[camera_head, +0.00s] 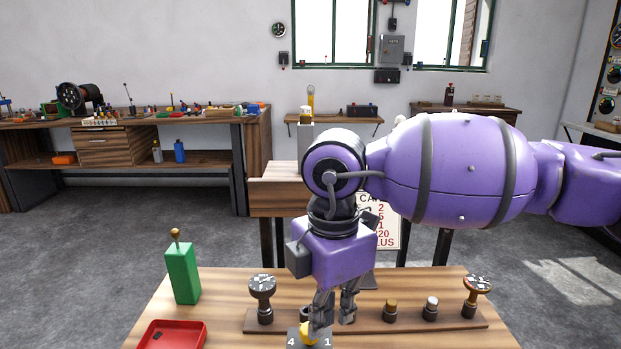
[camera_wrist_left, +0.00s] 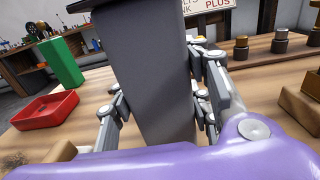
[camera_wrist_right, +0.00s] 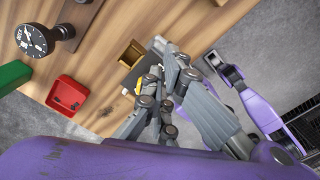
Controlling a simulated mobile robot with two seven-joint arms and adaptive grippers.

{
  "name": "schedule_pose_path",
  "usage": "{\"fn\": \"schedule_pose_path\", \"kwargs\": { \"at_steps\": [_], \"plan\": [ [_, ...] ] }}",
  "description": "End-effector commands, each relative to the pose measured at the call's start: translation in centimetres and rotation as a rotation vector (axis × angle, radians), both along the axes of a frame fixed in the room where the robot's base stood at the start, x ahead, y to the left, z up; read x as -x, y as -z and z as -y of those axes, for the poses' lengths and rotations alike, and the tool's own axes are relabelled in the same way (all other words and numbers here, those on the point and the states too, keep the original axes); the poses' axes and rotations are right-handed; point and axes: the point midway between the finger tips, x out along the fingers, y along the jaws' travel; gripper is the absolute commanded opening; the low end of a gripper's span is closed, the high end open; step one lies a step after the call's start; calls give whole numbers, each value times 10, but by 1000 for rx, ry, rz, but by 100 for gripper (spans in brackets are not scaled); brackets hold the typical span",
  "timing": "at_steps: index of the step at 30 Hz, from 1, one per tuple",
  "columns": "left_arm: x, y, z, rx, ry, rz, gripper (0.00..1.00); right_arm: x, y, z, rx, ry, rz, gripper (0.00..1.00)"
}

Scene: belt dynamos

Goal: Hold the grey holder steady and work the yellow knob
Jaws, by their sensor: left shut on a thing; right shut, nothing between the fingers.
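The grey holder (camera_wrist_left: 150,75) stands tall in the left wrist view; its numbered top (camera_head: 293,341) shows at the bottom edge of the head view. My left gripper (camera_wrist_left: 160,105) is shut on it, with fingers on both sides. The yellow knob (camera_head: 308,330) sits on the holder's top, partly covered by a finger of my right gripper (camera_head: 331,318). My right gripper is shut and empty, with its fingertips close beside the knob. In the right wrist view the fingers hide most of the knob (camera_wrist_right: 138,88). I cannot tell whether they touch it.
A wooden rail (camera_head: 375,322) with several posts and knobs lies behind the holder on the table (camera_head: 222,300). A green block (camera_head: 182,272) and a red tray (camera_head: 177,325) stand to the left. Free table top lies between them and the holder.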

Motion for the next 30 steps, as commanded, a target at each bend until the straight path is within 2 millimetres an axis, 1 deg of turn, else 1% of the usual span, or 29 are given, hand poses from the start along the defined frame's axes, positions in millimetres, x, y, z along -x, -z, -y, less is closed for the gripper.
{"fn": "schedule_pose_path", "kwargs": {
  "at_steps": [1, 10, 30],
  "plan": [
    [3, 4, 2, -5, 5, -7, 1, 1, 11, 0, 6, 1, -10, 0],
    [3, 4, 3, -5, 8, -5, 1, 0, 11, -2, 4, 0, -9, 0],
    [3, 2, 4, -5, 11, 0, 1, -16, 11, -10, 4, 4, -9, 0]
  ]
}}
